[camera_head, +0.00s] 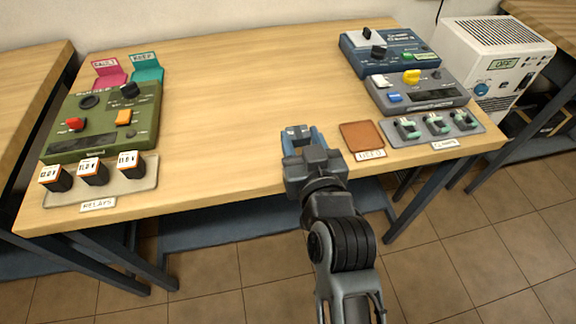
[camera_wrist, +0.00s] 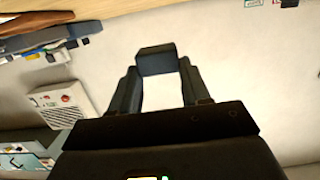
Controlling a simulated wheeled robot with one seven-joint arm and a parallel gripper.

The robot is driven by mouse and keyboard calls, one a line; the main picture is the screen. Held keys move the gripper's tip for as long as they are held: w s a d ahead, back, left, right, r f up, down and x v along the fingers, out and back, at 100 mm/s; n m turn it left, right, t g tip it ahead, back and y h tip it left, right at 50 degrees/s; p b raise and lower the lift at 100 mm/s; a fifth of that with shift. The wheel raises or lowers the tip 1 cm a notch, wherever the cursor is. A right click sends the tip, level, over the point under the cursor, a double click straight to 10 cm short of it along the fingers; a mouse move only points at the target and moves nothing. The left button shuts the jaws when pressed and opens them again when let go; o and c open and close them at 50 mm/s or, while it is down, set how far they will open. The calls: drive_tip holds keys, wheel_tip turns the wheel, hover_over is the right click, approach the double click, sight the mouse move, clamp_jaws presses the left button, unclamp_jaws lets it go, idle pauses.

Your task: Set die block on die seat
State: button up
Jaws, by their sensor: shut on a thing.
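My gripper (camera_head: 298,140) is over the front middle of the wooden table. In the wrist view, its two fingers (camera_wrist: 157,85) are shut on a dark blue-grey block (camera_wrist: 155,60) at their tips, which I take for the die block. In the head view, a small grey and blue piece (camera_head: 296,131) shows at the fingertips, and my gripper hides part of it. I cannot tell whether the block touches the tabletop. No die seat can be clearly made out; a brown square pad (camera_head: 362,136) with a hard-to-read label lies just right of my gripper.
The wooden table (camera_head: 240,90) is clear in its middle. At left stand a green panel box (camera_head: 75,122) and a relay tray (camera_head: 140,172). At right are a blue box (camera_head: 400,42), a grey box (camera_head: 440,95) and a tray of clamps (camera_head: 468,134). A white unit (camera_head: 500,45) stands beyond.

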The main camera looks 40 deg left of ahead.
drive_tip(key=s, duration=0.1)
drive_tip(key=s+f, duration=0.2)
drive_tip(key=shift+s+a+f+p, duration=0.1)
drive_tip(key=shift+s+a+p, duration=0.2)
drive_tip(key=shift+a, duration=0.05)
drive_tip(key=shift+f, duration=1.9)
drive_tip(key=shift+f, duration=0.15)
drive_tip(key=o, duration=1.3)
